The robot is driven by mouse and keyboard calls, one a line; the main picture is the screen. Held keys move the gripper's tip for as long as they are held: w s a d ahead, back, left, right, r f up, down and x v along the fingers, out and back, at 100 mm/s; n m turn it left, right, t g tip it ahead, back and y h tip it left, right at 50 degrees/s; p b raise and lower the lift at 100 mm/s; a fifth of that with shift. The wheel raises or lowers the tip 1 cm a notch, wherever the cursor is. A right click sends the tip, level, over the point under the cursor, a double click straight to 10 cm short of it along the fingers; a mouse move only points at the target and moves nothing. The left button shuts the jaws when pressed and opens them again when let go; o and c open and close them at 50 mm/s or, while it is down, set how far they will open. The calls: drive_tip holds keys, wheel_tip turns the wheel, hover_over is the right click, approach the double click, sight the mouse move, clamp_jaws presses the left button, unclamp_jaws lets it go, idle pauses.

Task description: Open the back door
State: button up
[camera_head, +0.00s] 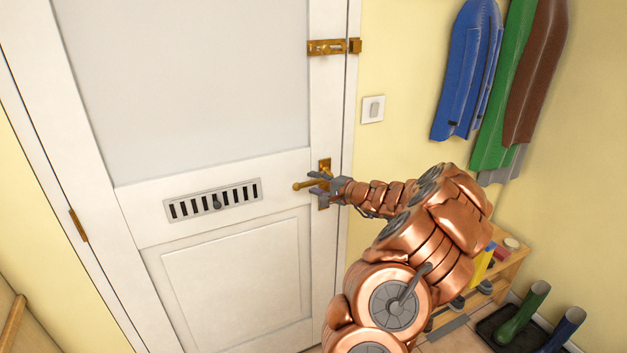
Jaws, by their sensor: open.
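The white back door (232,270) fills the left and middle of the view and stands shut in its frame. A brass lever handle (305,185) sits on a brass plate near its right edge. My gripper (318,183) is open at the handle, its fingers above and below the lever near the plate. I cannot tell whether the fingers touch it. A brass bolt (328,47) is mounted higher on the door's right edge, with its keeper (355,45) on the frame. Whether the bolt is drawn is unclear.
A vent (214,200) is set in the door, and a hinge (79,225) shows at left. A light switch (373,109) and hanging coats (468,70) are on the right wall. A wooden shelf (512,262) and boots (522,312) stand lower right.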

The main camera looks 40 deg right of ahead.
drive_tip(key=shift+w+f, duration=0.2)
drive_tip(key=shift+w, duration=0.6)
clamp_jaws()
drive_tip(key=shift+r, duration=0.1)
